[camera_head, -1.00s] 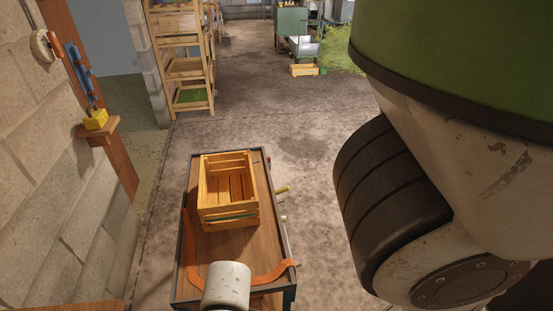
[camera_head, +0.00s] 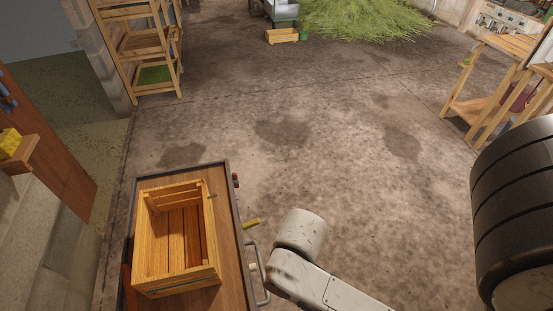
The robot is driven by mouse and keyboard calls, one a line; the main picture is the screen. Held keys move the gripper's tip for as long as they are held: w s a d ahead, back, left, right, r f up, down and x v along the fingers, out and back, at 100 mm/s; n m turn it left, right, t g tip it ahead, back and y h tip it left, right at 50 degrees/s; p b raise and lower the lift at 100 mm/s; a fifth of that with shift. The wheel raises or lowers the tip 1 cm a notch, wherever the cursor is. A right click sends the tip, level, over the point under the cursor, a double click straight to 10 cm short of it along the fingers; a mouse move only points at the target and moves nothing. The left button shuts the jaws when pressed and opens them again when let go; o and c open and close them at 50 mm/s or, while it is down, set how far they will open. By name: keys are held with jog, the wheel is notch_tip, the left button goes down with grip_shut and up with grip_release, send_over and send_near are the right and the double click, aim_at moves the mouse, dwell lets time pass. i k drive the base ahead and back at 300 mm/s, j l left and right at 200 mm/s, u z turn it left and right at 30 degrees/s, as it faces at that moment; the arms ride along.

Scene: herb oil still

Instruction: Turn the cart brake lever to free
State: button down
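The cart (camera_head: 231,254) stands at the lower left, with a wooden top and a dark metal rim. On its right side a short yellow handle (camera_head: 251,224) sticks out. A small dark red knob (camera_head: 236,181) sits further along that side, and a grey metal bar (camera_head: 264,278) is nearer to me. I cannot tell for sure which is the brake lever or how it is set. My pale arm link ends just right of the yellow handle and grey bar in the picture. My gripper's fingers do not show.
A slatted wooden crate (camera_head: 178,284) sits on the cart. The floor (camera_head: 330,170) ahead and right of the cart is open. A wooden shelf (camera_head: 138,45) stands far left, a wooden bench (camera_head: 500,85) at right, and a small crate (camera_head: 283,36) by the cut herbs (camera_head: 365,18).

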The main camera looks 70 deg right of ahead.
aim_at(235, 179)
jog(key=k+l+z, duration=0.1)
jog(key=l, duration=0.4)
jog(key=k+l, duration=0.1)
jog(key=l, duration=0.4)
jog(key=k+l+z, duration=0.15)
jog(key=l, duration=0.35)
jog(key=i, duration=0.05)
